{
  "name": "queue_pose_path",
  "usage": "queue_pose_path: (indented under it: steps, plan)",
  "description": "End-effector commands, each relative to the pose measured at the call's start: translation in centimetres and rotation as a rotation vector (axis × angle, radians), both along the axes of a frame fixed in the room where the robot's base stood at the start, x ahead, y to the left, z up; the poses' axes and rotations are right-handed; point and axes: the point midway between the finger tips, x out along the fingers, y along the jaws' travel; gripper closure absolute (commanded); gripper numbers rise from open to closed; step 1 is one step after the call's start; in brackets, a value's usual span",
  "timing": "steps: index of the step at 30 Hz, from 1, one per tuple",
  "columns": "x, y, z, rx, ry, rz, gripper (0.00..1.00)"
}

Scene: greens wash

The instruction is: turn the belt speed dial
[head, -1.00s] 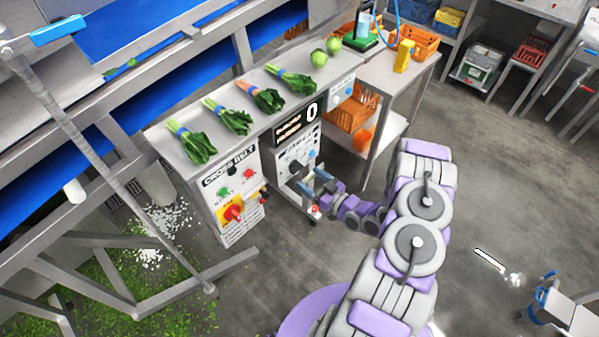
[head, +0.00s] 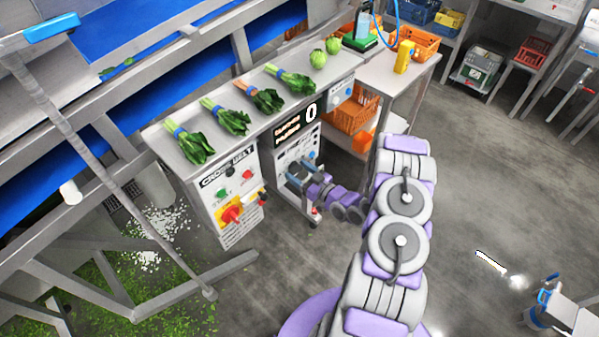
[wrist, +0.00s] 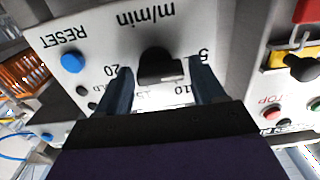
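The belt speed dial (wrist: 160,66) is a black knob on a white panel marked "m/min", with numbers such as 5, 10 and 20 around it. In the wrist view the panel appears upside down. My gripper (wrist: 163,85) is open, with one blue-grey finger on each side of the dial. Gaps show between the fingers and the knob. In the head view my gripper (head: 298,174) is close against the panel front and largely hides the dial. The display (head: 297,124) above the panel reads 0.
A blue RESET button (wrist: 71,62) is beside the dial. The cross belt box (head: 232,197), with green and red buttons and a red-yellow switch, stands left of the panel. Greens bunches (head: 229,118) lie on the metal counter above. Open floor (head: 480,200) lies to the right.

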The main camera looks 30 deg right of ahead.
Motion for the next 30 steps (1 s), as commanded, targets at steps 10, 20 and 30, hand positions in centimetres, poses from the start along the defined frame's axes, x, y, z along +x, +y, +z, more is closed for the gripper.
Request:
queue_pose_path:
  steps: [10,20,30]
  plan:
    - [0.02,0.02,0.03,-0.001,0.000,-0.001,0.65]
    - [0.05,-0.05,0.12,0.012,0.003,-0.001,0.77]
    - [0.12,-0.16,0.42,0.166,0.058,-0.002,0.77]
